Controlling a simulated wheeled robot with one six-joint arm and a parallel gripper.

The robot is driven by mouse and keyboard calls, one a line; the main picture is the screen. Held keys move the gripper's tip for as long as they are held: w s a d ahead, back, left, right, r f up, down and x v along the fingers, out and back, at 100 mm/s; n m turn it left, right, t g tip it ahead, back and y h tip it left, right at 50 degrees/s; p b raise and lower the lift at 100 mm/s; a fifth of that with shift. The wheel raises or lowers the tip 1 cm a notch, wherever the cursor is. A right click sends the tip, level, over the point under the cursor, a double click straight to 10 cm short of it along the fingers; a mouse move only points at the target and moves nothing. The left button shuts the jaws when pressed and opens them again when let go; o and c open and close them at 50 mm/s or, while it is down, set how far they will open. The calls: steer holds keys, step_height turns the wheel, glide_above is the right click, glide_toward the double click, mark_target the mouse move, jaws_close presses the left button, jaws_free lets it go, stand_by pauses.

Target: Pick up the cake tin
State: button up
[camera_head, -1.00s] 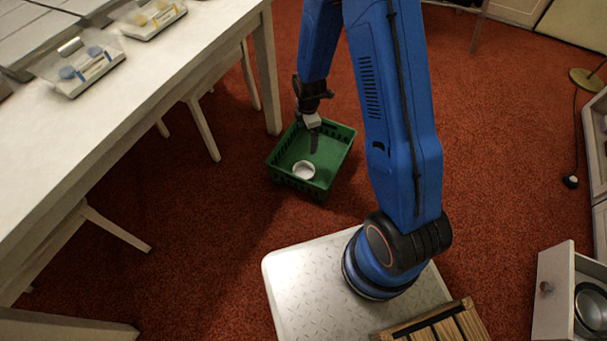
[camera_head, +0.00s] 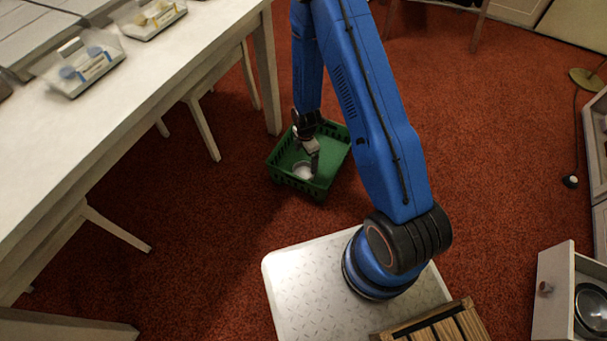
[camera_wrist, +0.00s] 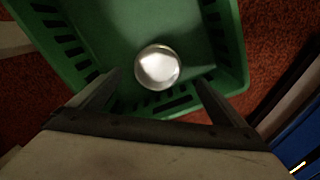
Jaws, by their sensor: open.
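The cake tin (camera_head: 302,168), small, round and pale, sits on the floor of a green crate (camera_head: 338,160) near the crate's front side. In the wrist view the tin (camera_wrist: 158,67) looks silvery and lies just beyond my fingertips, between their lines. My gripper (camera_head: 315,165) points down into the crate, over the tin, and hides part of it. In the wrist view my gripper (camera_wrist: 160,78) has its two fingers wide apart with nothing between them. I cannot tell how high the fingertips are above the tin.
The crate's slotted walls (camera_wrist: 230,45) rise close around my fingers. A white table (camera_head: 150,70) with trays stands at the left, with a chair (camera_head: 115,228) under it. An open drawer (camera_head: 560,290) holding a round pan (camera_head: 592,308) is at the lower right. Red carpet between is clear.

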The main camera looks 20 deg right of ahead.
mark_target(305, 174)
steer(key=shift+w+f, duration=0.2)
steer(key=shift+f, duration=5.05)
steer(key=c, duration=1.2)
